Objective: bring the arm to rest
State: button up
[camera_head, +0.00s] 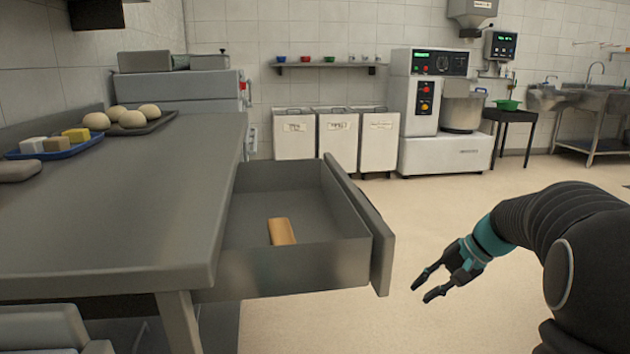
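My gripper (430,288) hangs in the air at the right, at the end of my dark arm (545,225). Its two dark fingers are spread apart with nothing between them. It is to the right of an open drawer (290,268) and apart from its front panel. The drawer is pulled out from under a grey worktop (130,200). A small tan wooden block (281,232) lies inside on the drawer floor.
On the worktop are dough balls on a dark tray (158,123) and several blocks on a blue tray (55,154). White bins (337,140), a mixer (430,110), a small dark table (510,116) and a sink (590,98) stand at the back. Open floor (440,210) lies between.

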jog(key=s+a+r+n+t+h+p, duration=0.1)
jog(key=s+a+r+n+h, duration=0.1)
jog(key=s, duration=1)
jog(key=s+a+r+n+t+h+p, duration=0.1)
jog(key=s+a+n+h, duration=0.3)
jog(key=s, duration=0.9)
jog(key=shift+s+a+r+n+t+h, duration=0.3)
jog(key=shift+a+r+t+h, duration=0.15)
jog(key=shift+a, duration=0.6)
jog(key=shift+d, duration=0.1)
